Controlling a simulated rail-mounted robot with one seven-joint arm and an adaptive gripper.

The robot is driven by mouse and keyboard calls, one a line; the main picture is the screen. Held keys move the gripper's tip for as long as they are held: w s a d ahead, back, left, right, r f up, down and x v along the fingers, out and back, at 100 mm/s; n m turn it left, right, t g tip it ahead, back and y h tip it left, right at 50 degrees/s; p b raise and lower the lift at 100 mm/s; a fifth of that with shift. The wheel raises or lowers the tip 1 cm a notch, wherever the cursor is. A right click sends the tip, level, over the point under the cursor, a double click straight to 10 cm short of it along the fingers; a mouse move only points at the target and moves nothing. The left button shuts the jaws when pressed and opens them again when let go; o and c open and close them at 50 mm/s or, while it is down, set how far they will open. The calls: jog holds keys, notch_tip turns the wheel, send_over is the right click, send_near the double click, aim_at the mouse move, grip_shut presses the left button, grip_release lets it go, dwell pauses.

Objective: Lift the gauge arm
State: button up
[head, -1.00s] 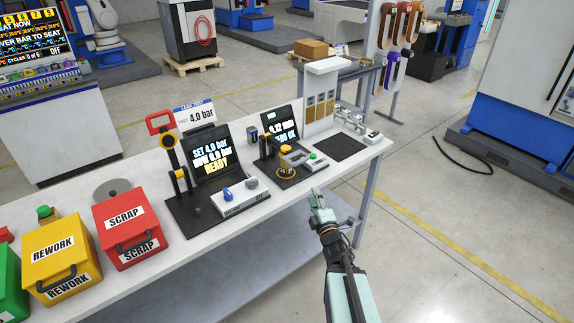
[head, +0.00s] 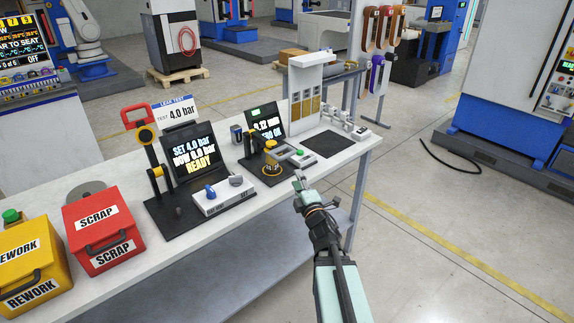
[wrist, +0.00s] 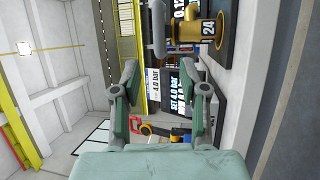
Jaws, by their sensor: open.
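The gauge station (head: 278,174) is a dark base on the bench with a small screen (head: 266,122) behind it. A grey bar, which looks like the gauge arm (head: 285,154), reaches out beside the cylinder top. A grey rounded rod (wrist: 157,30), probably its handle, shows ahead of the fingers in the wrist view. My gripper (head: 299,179) is at the bench's front edge, just short of the station. Its two fingers (wrist: 160,88) are apart with nothing between them.
Farther left are the red scrap bin (head: 103,235) and yellow rework bin (head: 32,262). A dark mat (head: 328,144) lies to the right.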

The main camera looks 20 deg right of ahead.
aim_at(287, 155)
jog(key=w, duration=0.4)
jog(key=w+d+r+b, duration=0.1)
jog(key=w, duration=0.3)
jog(key=w+r, duration=0.1)
jog(key=w, duration=0.3)
jog(key=shift+w+d+r+b, duration=0.1)
jog(key=shift+w+d+b, duration=0.25)
jog(key=shift+d+b, duration=0.05)
grip_shut()
